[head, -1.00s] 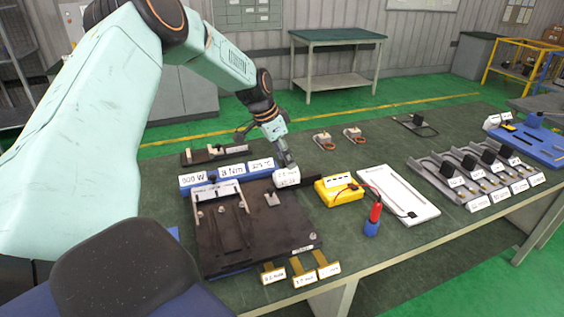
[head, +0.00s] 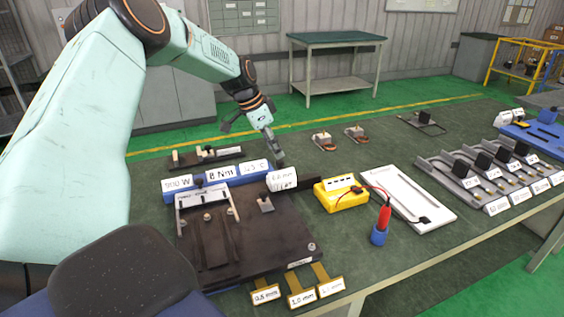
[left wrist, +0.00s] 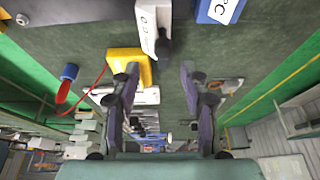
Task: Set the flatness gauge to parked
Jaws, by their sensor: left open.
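A white label block with handwriting (head: 282,180), which I take for the flatness gauge, stands at the right end of a row of label blocks behind the dark plate (head: 255,240). Its lettering is only partly legible. The left wrist view shows a white block (left wrist: 148,25) with a dark knob (left wrist: 164,48) beside it. My left gripper (head: 279,160) is just behind and above the white block, pointing down. In the left wrist view my left gripper (left wrist: 158,72) has its fingers wide apart, with nothing between them. My right gripper is out of view.
Blue-based label blocks (head: 217,174) stand left of the white block. A yellow box (head: 341,195) with a red cable and a red-and-blue tool (head: 381,222) lie to the right, beside a white tray (head: 395,180).

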